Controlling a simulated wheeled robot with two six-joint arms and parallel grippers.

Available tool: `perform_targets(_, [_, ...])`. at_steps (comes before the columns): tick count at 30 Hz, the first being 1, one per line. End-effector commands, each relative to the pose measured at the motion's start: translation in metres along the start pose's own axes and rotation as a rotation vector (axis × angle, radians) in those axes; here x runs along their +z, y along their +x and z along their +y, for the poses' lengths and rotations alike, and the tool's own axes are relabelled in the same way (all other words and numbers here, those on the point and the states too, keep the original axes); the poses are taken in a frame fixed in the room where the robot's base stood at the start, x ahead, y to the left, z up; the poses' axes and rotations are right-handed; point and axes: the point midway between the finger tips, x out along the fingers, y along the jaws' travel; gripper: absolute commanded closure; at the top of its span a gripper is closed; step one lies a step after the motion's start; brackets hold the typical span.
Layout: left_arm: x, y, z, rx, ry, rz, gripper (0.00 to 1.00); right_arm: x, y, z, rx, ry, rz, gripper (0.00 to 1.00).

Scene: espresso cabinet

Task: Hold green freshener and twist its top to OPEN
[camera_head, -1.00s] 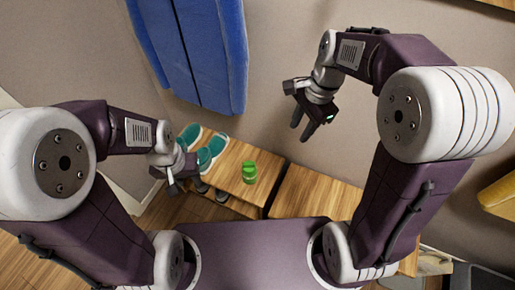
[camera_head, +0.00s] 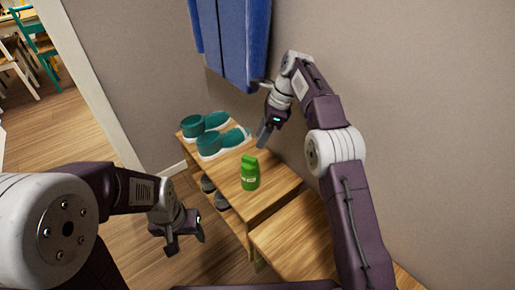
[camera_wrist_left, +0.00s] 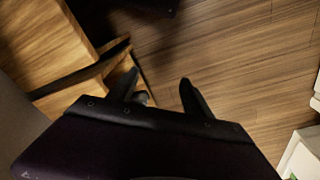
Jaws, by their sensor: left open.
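The green freshener (camera_head: 250,174) stands upright on the wooden bench's top in the head view, with a narrower green top above its body. My left gripper (camera_head: 183,236) is open and empty, left of the freshener and apart from it, in front of the bench. In the left wrist view its two dark fingers (camera_wrist_left: 157,90) are spread, with the floor and bench edge beyond. My right gripper (camera_head: 265,136) is above the back of the bench, behind the freshener and not touching it. Its fingers overlap, so their opening is unclear.
Teal shoes (camera_head: 222,142) stand on the bench (camera_head: 270,188), left of the freshener. Dark shoes (camera_head: 208,184) sit on the shelf below. A second wooden bench (camera_head: 290,238) adjoins nearer. Blue cloth (camera_head: 235,45) hangs on the wall (camera_head: 400,80) behind. Open floor (camera_head: 65,125) lies left.

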Motion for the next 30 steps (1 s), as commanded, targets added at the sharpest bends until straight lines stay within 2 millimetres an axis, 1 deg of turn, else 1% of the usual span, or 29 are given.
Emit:
perform_targets(1, [-0.001,0.002,0.001,0.011,-0.041,-0.025,0.25,0.000,-0.001,0.000,0.000,0.000,0.000,0.64])
perform_targets(3, [-0.005,0.009,0.008,0.048,-0.156,-0.091,0.09,0.000,-0.001,0.000,0.000,0.000,0.000,0.64])
perform_targets(5, [-0.010,0.018,0.018,0.102,-0.301,-0.176,0.09,0.000,-0.001,0.000,0.000,0.000,0.000,0.64])
perform_targets(8, [-0.029,0.035,0.045,0.232,-0.590,-0.342,0.09,0.000,-0.001,0.000,-0.001,0.000,0.000,0.64])
perform_targets(9, [-0.039,0.041,0.057,0.294,-0.702,-0.409,0.09,0.000,-0.001,0.000,-0.001,0.000,0.000,0.64])
perform_targets(11, [-0.057,0.050,0.075,0.395,-0.856,-0.509,0.09,0.000,-0.001,0.000,-0.001,0.000,0.000,0.64])
perform_targets(13, [-0.085,0.059,0.095,0.527,-1.027,-0.619,0.09,0.000,-0.001,0.000,-0.001,0.000,0.000,0.64])
perform_targets(14, [-0.098,0.062,0.102,0.589,-1.097,-0.665,0.09,0.000,-0.001,0.000,-0.001,0.000,0.000,0.64])
perform_targets(15, [-0.117,0.067,0.108,0.676,-1.185,-0.722,0.09,0.000,-0.001,0.000,-0.001,0.000,0.000,0.64])
perform_targets(17, [-0.146,0.073,0.114,0.812,-1.306,-0.798,0.09,0.000,-0.001,0.000,-0.001,0.000,0.000,0.64])
perform_targets(18, [-0.165,0.077,0.114,0.903,-1.375,-0.842,0.09,0.000,-0.001,0.000,-0.001,0.000,0.000,0.64])
perform_targets(21, [-0.203,0.084,0.110,1.115,-1.499,-0.931,0.09,0.000,-0.001,0.000,-0.001,0.000,0.000,0.64])
perform_targets(22, [-0.208,0.086,0.112,1.165,-1.517,-0.957,0.09,0.000,-0.001,0.000,-0.001,0.000,0.000,0.64])
perform_targets(24, [-0.216,0.091,0.119,1.262,-1.536,-1.004,0.09,0.000,-0.001,0.000,-0.001,0.000,0.000,0.64])
perform_targets(27, [-0.223,0.095,0.121,1.353,-1.554,-1.038,0.09,0.000,-0.001,0.000,-0.001,0.000,0.000,0.64])
perform_targets(30, [-0.226,0.096,0.122,1.393,-1.561,-1.048,0.09,0.000,-0.001,0.000,-0.001,0.000,0.000,0.64])
